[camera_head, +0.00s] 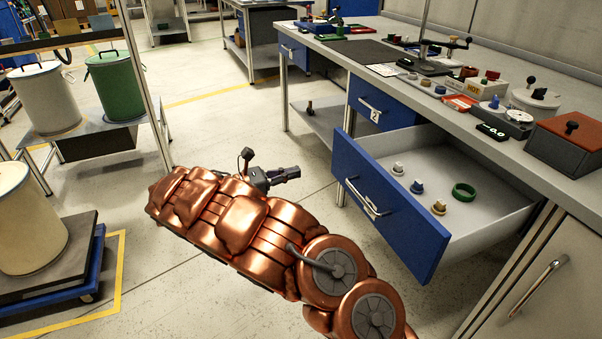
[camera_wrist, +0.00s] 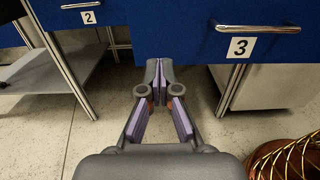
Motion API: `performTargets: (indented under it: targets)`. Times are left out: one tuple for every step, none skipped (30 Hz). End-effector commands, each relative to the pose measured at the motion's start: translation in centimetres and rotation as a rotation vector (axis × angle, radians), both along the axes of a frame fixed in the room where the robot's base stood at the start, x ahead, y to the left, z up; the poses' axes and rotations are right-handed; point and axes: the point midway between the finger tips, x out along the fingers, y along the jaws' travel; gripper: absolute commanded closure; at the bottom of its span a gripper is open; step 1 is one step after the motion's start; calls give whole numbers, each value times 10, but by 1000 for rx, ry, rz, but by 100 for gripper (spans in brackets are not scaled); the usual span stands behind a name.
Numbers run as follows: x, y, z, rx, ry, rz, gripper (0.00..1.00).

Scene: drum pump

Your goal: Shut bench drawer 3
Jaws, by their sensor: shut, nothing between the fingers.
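Bench drawer 3 (camera_head: 385,208) has a blue front and stands pulled far out of the bench. Its number plate and bar handle (camera_wrist: 265,29) show at the top right of the wrist view. Inside lie several small knob-like parts and a green ring (camera_head: 464,192). My gripper (camera_wrist: 153,66) is shut and empty, its fingertips together near the lower edge of the drawer front in the wrist view. In the head view my gripper (camera_head: 290,173) is left of the drawer front, apart from the handle; whether it touches the front cannot be told.
Drawer 2 (camera_head: 385,107) beside it is shut. The bench top (camera_head: 465,120) carries gauges, boxes and tools. A cabinet door (camera_head: 560,275) is right of drawer 3. Drums (camera_head: 43,97) stand at the left. The floor (camera_head: 215,130) between is clear.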

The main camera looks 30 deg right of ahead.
Motion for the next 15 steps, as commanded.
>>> performTargets:
  targets:
    - [-1,-9,0,0,-1,-2,100]
    - [-1,-13,0,1,-2,0,100]
    - [-2,-21,0,1,-4,0,100]
    - [-3,-26,0,1,-4,-2,100]
    - [-4,-32,0,0,-4,-3,100]
    - [-5,-39,0,-1,-3,-4,100]
    - [-5,-44,0,-1,-3,-4,100]
    - [-5,-49,-1,0,-2,-3,100]
    - [-6,-57,-1,0,-2,-2,100]
    - [-6,-62,-1,1,-1,-2,100]
    - [-6,-67,-2,1,-2,-2,100]
    - [-7,-74,-2,1,-2,-3,100]
    - [-8,-79,-1,1,-2,-4,100]
    - [-8,-84,-1,1,-2,-4,100]
    - [-8,-90,-2,1,-2,-2,100]
